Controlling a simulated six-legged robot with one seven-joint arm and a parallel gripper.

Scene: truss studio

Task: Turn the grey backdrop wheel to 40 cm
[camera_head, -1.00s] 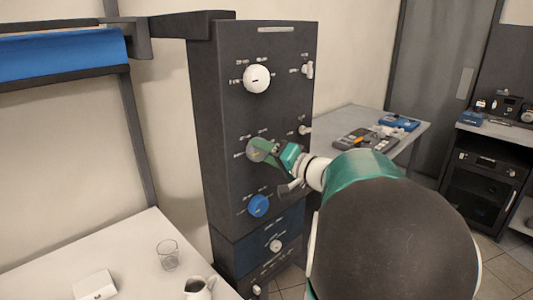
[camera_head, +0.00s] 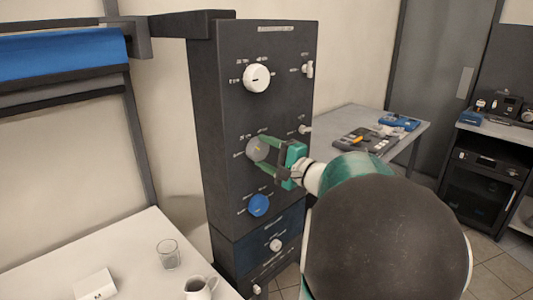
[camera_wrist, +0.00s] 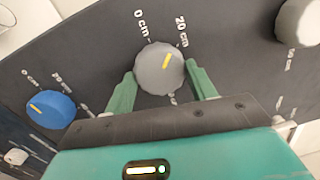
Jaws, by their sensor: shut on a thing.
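The grey backdrop wheel (camera_head: 257,149) is on the front of the dark cabinet, between a white knob above and a blue knob below. In the wrist view the grey wheel (camera_wrist: 160,68) has a yellow mark that points between the printed 0 cm and 20 cm labels, leaning to the 20 cm side. No 40 cm label can be read. My gripper (camera_head: 264,152) is shut on the grey wheel. In the wrist view its green fingers (camera_wrist: 161,84) lie on either side of the rim.
The white knob (camera_head: 257,79) and blue knob (camera_head: 258,206) are close to my gripper. Small white knobs (camera_head: 305,130) line the cabinet's right side. A white table (camera_head: 130,255) with a glass (camera_head: 168,254) and jug (camera_head: 200,288) stands at the lower left.

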